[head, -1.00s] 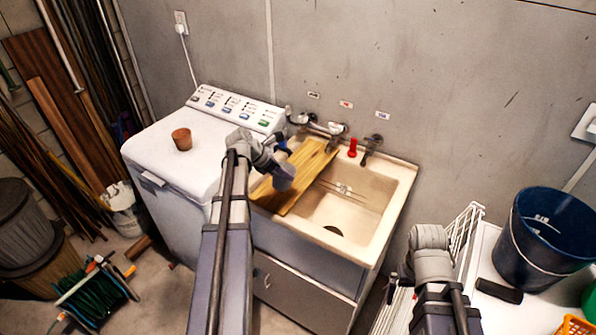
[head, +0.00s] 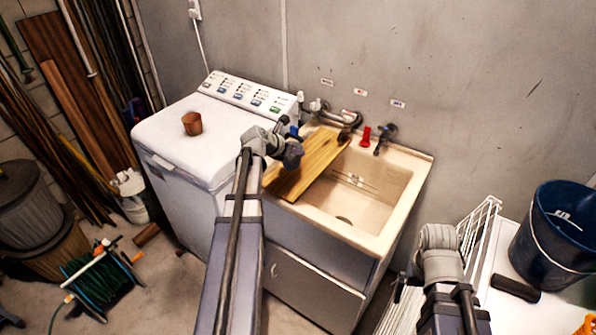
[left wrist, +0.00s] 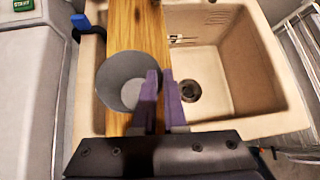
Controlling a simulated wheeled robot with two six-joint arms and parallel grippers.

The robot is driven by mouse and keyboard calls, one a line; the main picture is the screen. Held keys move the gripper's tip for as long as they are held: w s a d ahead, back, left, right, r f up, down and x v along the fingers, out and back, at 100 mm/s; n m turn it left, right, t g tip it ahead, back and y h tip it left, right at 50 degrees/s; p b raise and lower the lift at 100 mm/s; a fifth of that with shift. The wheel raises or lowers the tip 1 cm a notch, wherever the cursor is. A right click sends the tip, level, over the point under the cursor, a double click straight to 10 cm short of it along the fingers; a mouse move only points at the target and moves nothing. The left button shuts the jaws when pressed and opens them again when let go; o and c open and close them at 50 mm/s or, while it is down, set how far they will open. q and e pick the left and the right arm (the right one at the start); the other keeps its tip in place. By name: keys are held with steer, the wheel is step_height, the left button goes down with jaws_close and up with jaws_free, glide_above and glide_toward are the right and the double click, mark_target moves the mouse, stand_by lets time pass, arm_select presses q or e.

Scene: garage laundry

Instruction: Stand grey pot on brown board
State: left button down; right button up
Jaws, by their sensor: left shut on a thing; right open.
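The brown wooden board (head: 318,160) lies across the left side of the sink, and it also runs up the left wrist view (left wrist: 152,30). My left gripper (head: 292,153) is over the board. In the left wrist view its purple fingers (left wrist: 160,98) are shut on the wall of the grey pot (left wrist: 118,80). The pot is upright, its round mouth facing the camera, above the board's near part. I cannot tell whether its base touches the board. My right gripper (head: 401,283) is open, low at the right, mostly hidden by its own arm.
The sink basin (head: 365,200) is open right of the board, with taps (head: 350,118) and a red item (head: 366,136) behind. A washing machine (head: 175,140) with a small terracotta pot (head: 192,123) stands left. A blue bucket (head: 550,240) and white rack (head: 478,235) are right.

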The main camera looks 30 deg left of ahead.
mark_target(292, 163)
arm_select(q)
steer(key=shift+f+b, duration=2.25)
steer(key=shift+f, duration=0.55)
steer(key=shift+r, duration=0.1)
steer(key=c, duration=1)
jaws_free()
